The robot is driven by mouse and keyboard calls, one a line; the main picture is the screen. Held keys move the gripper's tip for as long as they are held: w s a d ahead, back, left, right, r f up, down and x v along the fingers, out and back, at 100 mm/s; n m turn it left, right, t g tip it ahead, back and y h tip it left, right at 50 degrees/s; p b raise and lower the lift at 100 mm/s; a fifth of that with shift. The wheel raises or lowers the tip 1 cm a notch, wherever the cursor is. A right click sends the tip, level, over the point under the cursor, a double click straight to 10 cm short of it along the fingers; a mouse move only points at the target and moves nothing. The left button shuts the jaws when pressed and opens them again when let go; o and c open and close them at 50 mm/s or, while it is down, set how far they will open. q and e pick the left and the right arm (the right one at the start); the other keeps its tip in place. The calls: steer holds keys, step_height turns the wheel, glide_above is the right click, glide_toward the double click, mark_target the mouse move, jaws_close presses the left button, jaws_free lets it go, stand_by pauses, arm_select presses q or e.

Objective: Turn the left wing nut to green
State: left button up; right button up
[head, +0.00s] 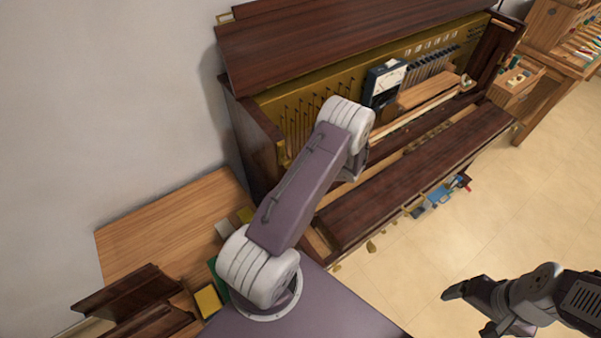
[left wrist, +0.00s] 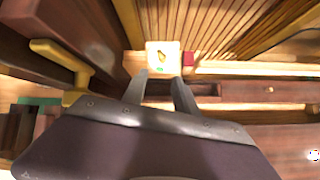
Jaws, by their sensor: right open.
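In the left wrist view a brass-yellow piece with arms (left wrist: 76,82), which looks like a wing nut or latch, sits by the dark piano side at the left. A green patch (left wrist: 40,101) lies below and left of it. A pale square plate with a small yellow piece (left wrist: 162,58) is ahead, with a red patch (left wrist: 188,58) at its right. My left gripper (left wrist: 160,82) has its fingers apart and empty, just short of the plate; my arm hides it in the head view. My right gripper (head: 465,312) is open and empty above the floor.
The opened upright piano (head: 410,170) has a dark raised lid and a dark front board. A meter (head: 385,82) stands inside it. A wooden table (head: 150,235) is at left, with a yellow box (head: 207,300) nearby. The tiled floor at right is mostly clear.

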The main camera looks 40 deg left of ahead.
arm_select(q)
steer(key=shift+w+a+f+n+b, duration=0.25)
steer(key=shift+a+f+n+b, duration=0.4)
steer(key=shift+n, duration=0.55)
steer(key=shift+w+a+f+n+b, duration=0.2)
steer(key=shift+a+f+n+b, duration=0.4)
steer(key=shift+n, duration=0.6)
steer(key=shift+w+a+f+n+b, duration=0.25)
steer(key=shift+a+f+n+b, duration=0.2)
steer(key=shift+f+n, duration=0.55)
steer(key=shift+r, duration=0.2)
steer(key=shift+b+x, duration=3)
steer(key=shift+x, duration=0.45)
steer(key=shift+d+r, duration=0.45)
steer(key=shift+r, duration=0.05)
